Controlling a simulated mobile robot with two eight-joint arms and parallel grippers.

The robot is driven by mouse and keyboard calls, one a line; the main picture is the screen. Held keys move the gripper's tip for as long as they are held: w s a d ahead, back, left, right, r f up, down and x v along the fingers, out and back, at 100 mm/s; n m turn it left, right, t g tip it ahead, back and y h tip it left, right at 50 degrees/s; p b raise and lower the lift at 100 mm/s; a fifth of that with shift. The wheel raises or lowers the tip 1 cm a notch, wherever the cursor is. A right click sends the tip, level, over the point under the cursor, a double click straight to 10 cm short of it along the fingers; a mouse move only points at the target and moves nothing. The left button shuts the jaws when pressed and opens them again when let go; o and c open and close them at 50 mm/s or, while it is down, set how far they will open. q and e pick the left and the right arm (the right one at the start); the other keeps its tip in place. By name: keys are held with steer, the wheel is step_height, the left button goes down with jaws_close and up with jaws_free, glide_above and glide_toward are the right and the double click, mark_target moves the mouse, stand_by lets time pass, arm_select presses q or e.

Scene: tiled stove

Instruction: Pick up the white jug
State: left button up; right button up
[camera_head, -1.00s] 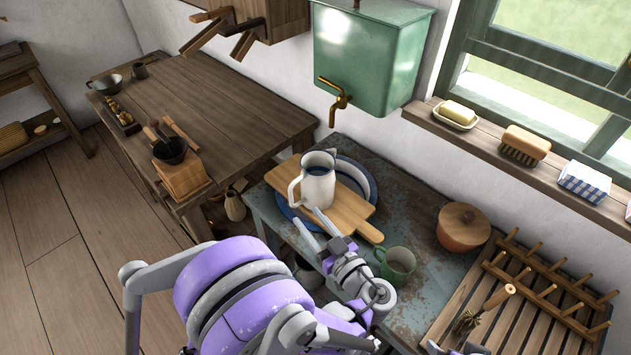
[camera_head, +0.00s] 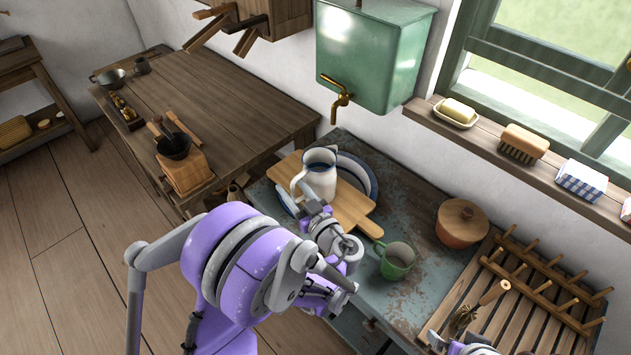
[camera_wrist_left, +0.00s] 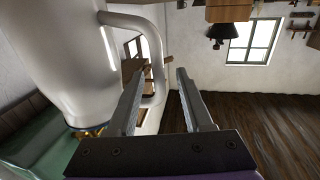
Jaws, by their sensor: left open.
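The white jug (camera_head: 318,177) with a dark rim stands upright on a wooden board, its handle toward the left. My left gripper (camera_head: 306,192) is close in front of the jug, on its handle side, and its fingers are partly hidden by my wrist. In the left wrist view the jug (camera_wrist_left: 70,55) fills the left side. The open fingers of my left gripper (camera_wrist_left: 163,75) point forward, and the jug's handle (camera_wrist_left: 158,70) shows between them. I cannot tell whether they touch it. Only a small part of my right arm shows at the bottom right edge.
The wooden board (camera_head: 351,209) lies over plates on a worn blue-grey counter. A green mug (camera_head: 396,262) and a lidded brown pot (camera_head: 462,226) stand to the right, before a slatted rack (camera_head: 520,300). A green water tank (camera_head: 370,55) with a brass tap hangs behind the jug.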

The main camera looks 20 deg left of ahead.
arm_select(q)
jaws_close()
stand_by(1.3)
